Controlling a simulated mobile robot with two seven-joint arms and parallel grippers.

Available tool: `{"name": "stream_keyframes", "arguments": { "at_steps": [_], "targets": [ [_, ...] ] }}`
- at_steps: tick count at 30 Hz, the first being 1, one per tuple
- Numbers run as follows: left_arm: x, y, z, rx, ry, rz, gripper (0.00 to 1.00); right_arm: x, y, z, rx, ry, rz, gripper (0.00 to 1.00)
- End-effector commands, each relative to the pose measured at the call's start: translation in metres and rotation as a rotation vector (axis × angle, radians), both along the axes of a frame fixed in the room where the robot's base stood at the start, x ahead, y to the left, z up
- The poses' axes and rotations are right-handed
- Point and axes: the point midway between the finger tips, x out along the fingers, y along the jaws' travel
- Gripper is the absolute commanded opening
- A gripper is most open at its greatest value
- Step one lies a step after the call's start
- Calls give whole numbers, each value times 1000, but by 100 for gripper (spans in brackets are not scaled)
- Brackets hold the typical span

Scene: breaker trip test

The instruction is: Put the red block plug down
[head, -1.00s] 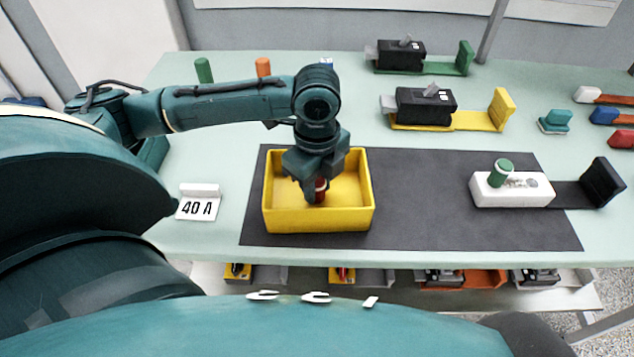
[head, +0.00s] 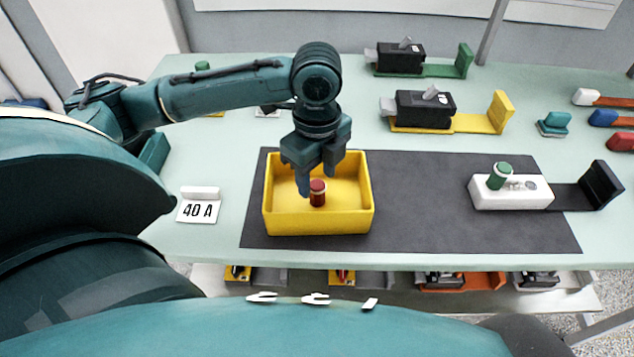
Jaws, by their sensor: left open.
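The red block plug (head: 317,193) is a small dark red cylinder with a pale band. It stands upright inside the yellow tray (head: 318,221), which sits on the dark mat. My left gripper (head: 318,178) is open above the tray, its fingers just above and behind the plug, apart from it as far as I can tell. My right gripper does not show in the head view.
A white block (head: 512,194) with a green plug (head: 500,175) stands on the mat (head: 420,200) at right. A "40 A" sign (head: 198,207) is left of the tray. Black breakers on green (head: 400,56) and yellow (head: 425,110) holders stand behind. The mat between tray and white block is clear.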

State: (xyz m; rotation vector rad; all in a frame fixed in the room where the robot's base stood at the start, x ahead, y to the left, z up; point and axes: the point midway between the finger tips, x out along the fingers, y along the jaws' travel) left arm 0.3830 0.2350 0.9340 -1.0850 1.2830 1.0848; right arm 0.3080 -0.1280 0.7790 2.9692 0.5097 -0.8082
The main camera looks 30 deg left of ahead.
Motion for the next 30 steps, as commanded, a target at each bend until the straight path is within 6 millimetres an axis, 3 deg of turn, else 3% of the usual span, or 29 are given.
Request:
{"name": "stream_keyframes", "arguments": {
  "at_steps": [1,6,12,30],
  "targets": [
    [1,0,15,-2,-6,-1,47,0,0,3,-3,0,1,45],
    [1,0,51,-2,-4,0,47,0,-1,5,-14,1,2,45],
    [0,0,78,-1,-1,-1,47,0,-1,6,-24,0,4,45],
    [0,0,84,-1,0,0,47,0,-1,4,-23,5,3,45]
  ]
}}
